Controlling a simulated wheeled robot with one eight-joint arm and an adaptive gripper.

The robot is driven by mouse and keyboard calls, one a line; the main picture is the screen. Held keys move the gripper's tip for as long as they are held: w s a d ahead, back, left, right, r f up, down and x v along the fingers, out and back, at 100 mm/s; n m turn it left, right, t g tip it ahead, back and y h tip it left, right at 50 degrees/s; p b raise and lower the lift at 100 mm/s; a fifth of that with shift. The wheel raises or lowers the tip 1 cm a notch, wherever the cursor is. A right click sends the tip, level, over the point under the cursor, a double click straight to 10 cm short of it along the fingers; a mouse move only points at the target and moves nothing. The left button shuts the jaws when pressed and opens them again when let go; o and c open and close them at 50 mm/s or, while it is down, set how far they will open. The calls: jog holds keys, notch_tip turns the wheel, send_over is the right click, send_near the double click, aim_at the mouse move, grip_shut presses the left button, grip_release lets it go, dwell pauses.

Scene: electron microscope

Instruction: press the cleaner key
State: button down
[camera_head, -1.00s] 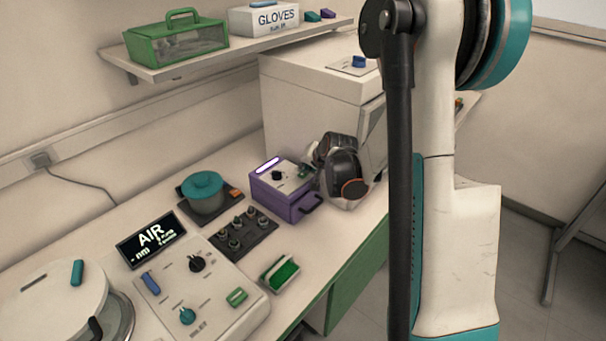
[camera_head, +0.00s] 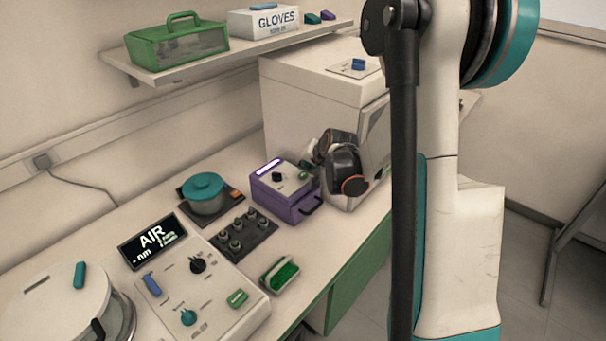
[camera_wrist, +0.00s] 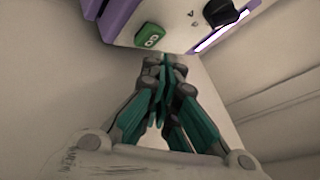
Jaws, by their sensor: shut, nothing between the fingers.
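The cleaner appears to be the purple and white box (camera_head: 285,190) on the bench, with a dark knob and a lit violet strip on its top. The wrist view shows its purple edge (camera_wrist: 118,18), the dark knob (camera_wrist: 220,12) and a green key (camera_wrist: 150,37) with light marking. My gripper (camera_wrist: 162,68) is shut and empty, its teal fingers together. Its tips appear just below the green key in that picture, apart from it. In the head view my gripper (camera_head: 308,164) is at the box's right back side, partly hidden by my dark wrist.
A white cabinet (camera_head: 305,95) stands close behind my wrist. A dark block with several small posts (camera_head: 238,236), a teal-lidded pot (camera_head: 204,190), a control panel (camera_head: 200,300) and a green pad (camera_head: 283,274) lie to the left and front. A shelf (camera_head: 150,70) hangs above.

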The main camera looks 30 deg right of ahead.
aim_at(306, 174)
jog(key=shift+r+p, duration=1.7)
jog(key=shift+r, duration=0.85)
